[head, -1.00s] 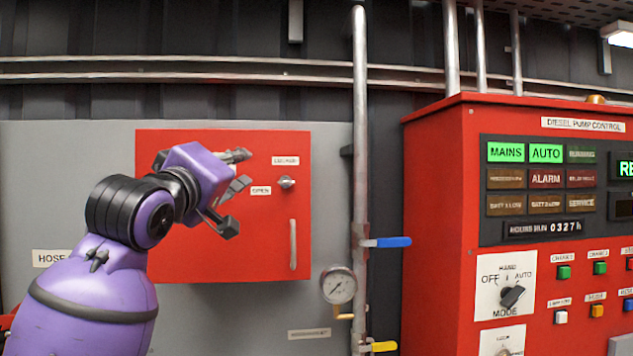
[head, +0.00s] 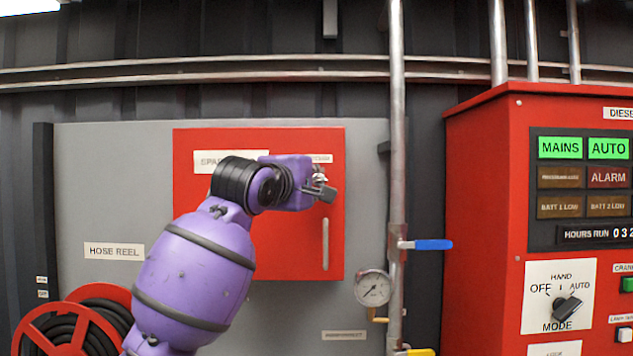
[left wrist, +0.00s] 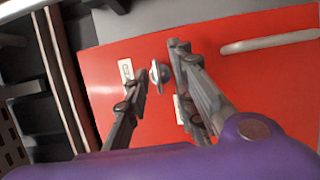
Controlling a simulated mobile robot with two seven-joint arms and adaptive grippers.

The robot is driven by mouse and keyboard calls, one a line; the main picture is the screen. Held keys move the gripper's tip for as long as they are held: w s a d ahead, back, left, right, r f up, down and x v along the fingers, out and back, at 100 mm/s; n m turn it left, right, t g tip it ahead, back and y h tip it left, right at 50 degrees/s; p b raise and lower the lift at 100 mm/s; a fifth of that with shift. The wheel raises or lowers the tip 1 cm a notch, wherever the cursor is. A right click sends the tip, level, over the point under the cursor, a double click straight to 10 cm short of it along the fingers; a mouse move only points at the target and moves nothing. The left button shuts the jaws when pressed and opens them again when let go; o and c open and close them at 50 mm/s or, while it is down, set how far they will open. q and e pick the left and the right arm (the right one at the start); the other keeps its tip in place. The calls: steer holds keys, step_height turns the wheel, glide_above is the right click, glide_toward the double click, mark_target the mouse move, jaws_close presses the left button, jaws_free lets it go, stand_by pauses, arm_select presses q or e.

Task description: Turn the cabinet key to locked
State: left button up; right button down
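The red cabinet (head: 265,262) hangs on a grey panel and its door is closed. Its small metallic key (head: 320,178) is mostly covered by my left gripper (head: 322,190) in the head view. In the left wrist view the key (left wrist: 160,74) shows as a small silver knob on the red door, between the two fingers of my left gripper (left wrist: 160,66). The fingers are apart, with a visible gap on the key's left side; I cannot tell whether the right finger touches it. A white label (left wrist: 126,69) is beside the left finger. My right gripper is not in view.
A vertical handle (head: 325,245) is on the door below the key. A vertical pipe (head: 397,140) with a blue lever (head: 432,244) and a pressure gauge (head: 373,288) stands right of the cabinet. The red pump control box (head: 485,200) is further right.

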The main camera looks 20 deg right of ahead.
arm_select(q)
steer(key=shift+w+d, duration=0.2)
jaws_close()
steer(key=shift+m+y, duration=0.3)
steer(key=shift+m, duration=0.1)
steer(key=shift+r+m+g+y, duration=0.25)
steer(key=shift+m+g, duration=0.25)
steer(key=shift+m, duration=0.7)
steer(key=m+y, duration=0.2)
steer(key=m, duration=0.1)
steer(key=shift+m, duration=0.3)
steer(key=m+y, duration=0.1)
steer(key=m, duration=0.1)
steer(key=m+y, duration=0.1)
steer(key=shift+d+r+m+y, duration=0.15)
steer(key=shift+m+y, duration=0.1)
steer(key=shift+m, duration=0.15)
steer(key=m+y, duration=0.1)
steer(key=m, duration=0.1)
steer(key=shift+d+m+y, duration=0.1)
steer(key=shift+m+y, duration=0.3)
steer(key=shift+s, duration=0.1)
